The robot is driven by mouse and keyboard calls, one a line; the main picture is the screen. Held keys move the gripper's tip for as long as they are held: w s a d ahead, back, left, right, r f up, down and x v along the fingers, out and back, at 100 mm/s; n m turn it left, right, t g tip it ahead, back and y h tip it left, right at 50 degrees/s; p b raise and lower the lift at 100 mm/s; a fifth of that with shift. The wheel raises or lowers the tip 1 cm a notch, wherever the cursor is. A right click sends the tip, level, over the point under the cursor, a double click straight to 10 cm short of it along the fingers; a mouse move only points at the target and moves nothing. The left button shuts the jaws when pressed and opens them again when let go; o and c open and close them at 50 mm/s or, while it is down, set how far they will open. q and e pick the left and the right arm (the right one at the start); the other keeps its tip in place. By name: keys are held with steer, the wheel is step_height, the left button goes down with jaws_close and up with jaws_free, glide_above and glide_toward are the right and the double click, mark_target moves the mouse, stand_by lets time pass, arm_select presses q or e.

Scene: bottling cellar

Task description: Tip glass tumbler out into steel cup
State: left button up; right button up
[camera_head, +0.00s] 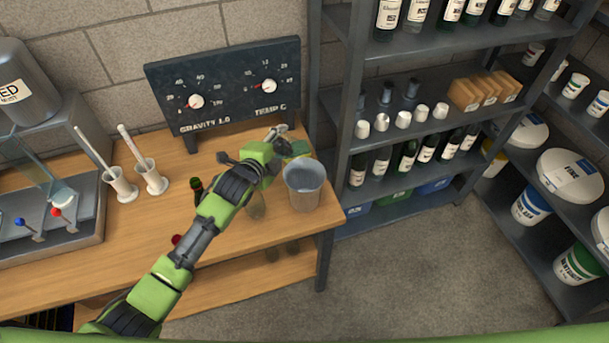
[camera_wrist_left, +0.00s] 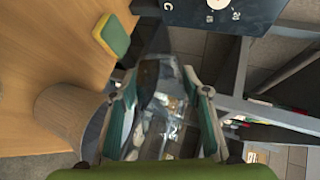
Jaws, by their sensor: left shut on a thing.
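My left gripper (camera_head: 277,134) is shut on the glass tumbler (camera_wrist_left: 160,105), which is clear and see-through between the two fingers in the left wrist view. In the head view the tumbler is hard to make out against the gripper and the bench. The steel cup (camera_head: 304,186) stands upright near the bench's right end, just right of my left wrist and nearer than the fingertips. A curved cup-like side (camera_wrist_left: 65,112) at the left of the wrist view looks like the steel cup. I cannot tell the tumbler's tilt or its contents. My right gripper is not in view.
A yellow and green sponge (camera_wrist_left: 112,35) lies on the wooden bench (camera_head: 135,232) behind the cup. A gauge board (camera_head: 228,86) stands at the back. Two white holders (camera_head: 150,178) stand left. A dark shelf rack (camera_head: 343,110) with bottles rises close on the right.

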arm_select(q)
steer(key=shift+s+d+r, duration=0.2)
steer(key=shift+s+d, duration=0.05)
steer(key=shift+s+d+m+t+b, duration=0.2)
steer(key=shift+m+t+b, duration=0.15)
steer(key=shift+b, duration=0.3)
steer(key=shift+s+d+f+m+t+y+b, duration=0.1)
steer(key=shift+f+m+t+y+b, duration=0.25)
steer(key=shift+m+b, duration=0.5)
steer(key=shift+r, duration=0.2)
steer(key=shift+a+r, duration=0.1)
steer(key=shift+a, duration=0.15)
steer(key=shift+b, duration=0.3)
steer(key=shift+r+m+t+b, duration=0.25)
steer(key=shift+m+t+b, duration=0.05)
steer(key=shift+t+b, duration=0.1)
